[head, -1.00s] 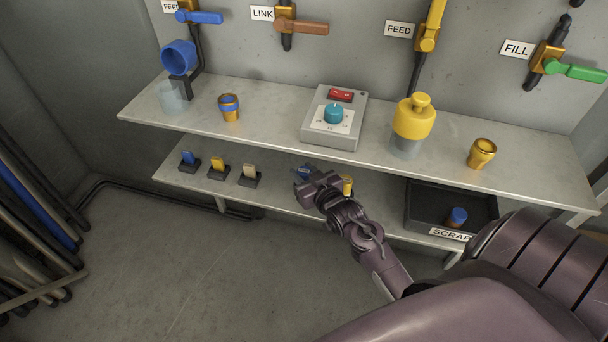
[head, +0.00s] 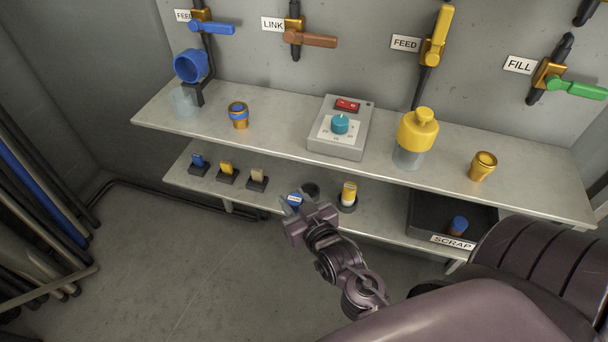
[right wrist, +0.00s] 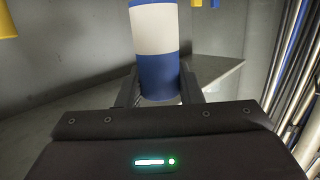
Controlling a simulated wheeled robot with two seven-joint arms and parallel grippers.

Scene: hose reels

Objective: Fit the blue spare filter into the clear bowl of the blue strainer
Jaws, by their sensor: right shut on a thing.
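The blue spare filter (head: 294,200), blue with a white band, is between the fingers of my right gripper (head: 297,207), just in front of the lower shelf. It also shows in the right wrist view (right wrist: 155,50), upright, with the fingers shut on its lower blue part. The blue strainer's head (head: 191,66) is on the wall pipe at the upper left, its round opening facing out. The clear bowl (head: 184,103) stands on the upper shelf below it, faint and seemingly empty. My left gripper is not in view.
A dark empty holder (head: 311,189) and a yellow-and-white filter (head: 349,193) sit on the lower shelf. A control box (head: 341,128), a yellow strainer (head: 416,131) and brass fittings stand on the upper shelf (head: 270,125). The scrap tray (head: 425,220) holds a blue-topped piece.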

